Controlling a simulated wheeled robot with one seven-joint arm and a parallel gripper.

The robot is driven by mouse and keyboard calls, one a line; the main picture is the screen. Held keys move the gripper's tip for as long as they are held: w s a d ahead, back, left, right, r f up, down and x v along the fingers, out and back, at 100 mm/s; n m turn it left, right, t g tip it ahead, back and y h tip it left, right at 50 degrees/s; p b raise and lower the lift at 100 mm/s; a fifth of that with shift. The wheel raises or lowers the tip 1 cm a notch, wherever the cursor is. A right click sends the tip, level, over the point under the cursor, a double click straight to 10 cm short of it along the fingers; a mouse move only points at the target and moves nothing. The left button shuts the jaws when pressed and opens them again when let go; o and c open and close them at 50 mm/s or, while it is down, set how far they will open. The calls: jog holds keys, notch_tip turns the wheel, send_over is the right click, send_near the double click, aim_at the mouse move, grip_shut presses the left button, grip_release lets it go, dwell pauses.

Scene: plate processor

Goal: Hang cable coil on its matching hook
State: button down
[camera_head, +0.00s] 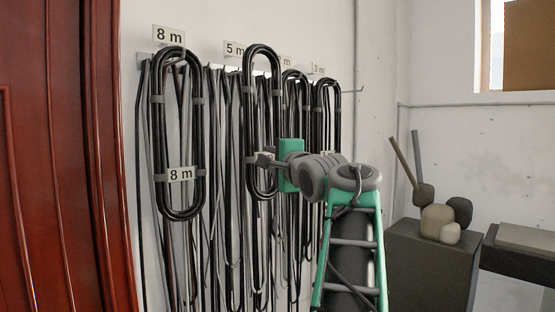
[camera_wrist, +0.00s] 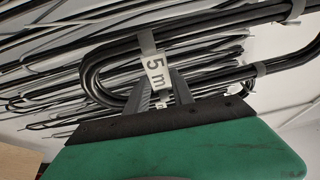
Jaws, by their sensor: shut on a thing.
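A black cable coil (camera_head: 248,110) with grey ties stands upright in front of the wall cables, its top loop level with the 5 m wall sign (camera_head: 234,48) and just right of it. My gripper (camera_head: 264,160) is shut on its lower part. In the wrist view the coil (camera_wrist: 215,40) carries a white 5 m tag (camera_wrist: 155,71) at the fingertips (camera_wrist: 162,90). The hook by the 5 m sign is hidden behind the coil and cables, so I cannot tell whether the coil rests on it.
An 8 m coil (camera_head: 157,130) hangs left under the 8 m sign (camera_head: 169,35). Two more coils hang right, one by the 3 m sign (camera_head: 319,70). Loose cables hang close behind. A red door (camera_head: 60,160) is at far left, a grey block with stones (camera_head: 430,260) at right.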

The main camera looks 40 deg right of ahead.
jog(key=w+f, duration=0.2)
jog(key=w, duration=0.5)
jog(key=shift+a+f, duration=0.15)
dwell(0.5)
dwell(0.5)
jog(key=c, duration=1.2)
grip_release()
jog(key=shift+s, duration=0.1)
jog(key=shift+o, duration=0.9)
jog(key=shift+f, duration=0.1)
jog(key=shift+f, duration=0.1)
